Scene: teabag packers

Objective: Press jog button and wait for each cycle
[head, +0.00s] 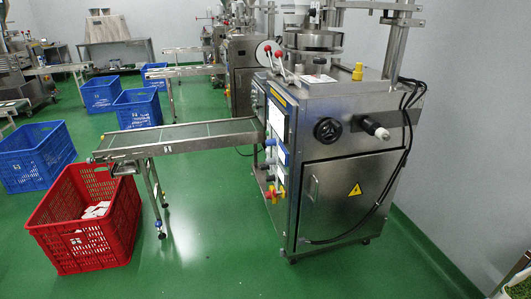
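The teabag packing machine (340,130) is a steel cabinet standing right of the middle. Its control side faces left and is seen at a steep angle, with a dark panel (257,100), pale label plates (277,122) and small blue and yellow parts lower down. I cannot tell which part is the jog button. A conveyor (180,139) runs from the machine's left side to above a red crate (128,217). The red crate stands on the floor and holds a few white packets (97,210). Neither of my grippers is in view.
Blue crates (35,158) stand on the green floor at the left, with more machines (243,65) behind. The floor (215,245) in front of the conveyor and left of the machine is clear. A grey wall (470,130) closes the right side.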

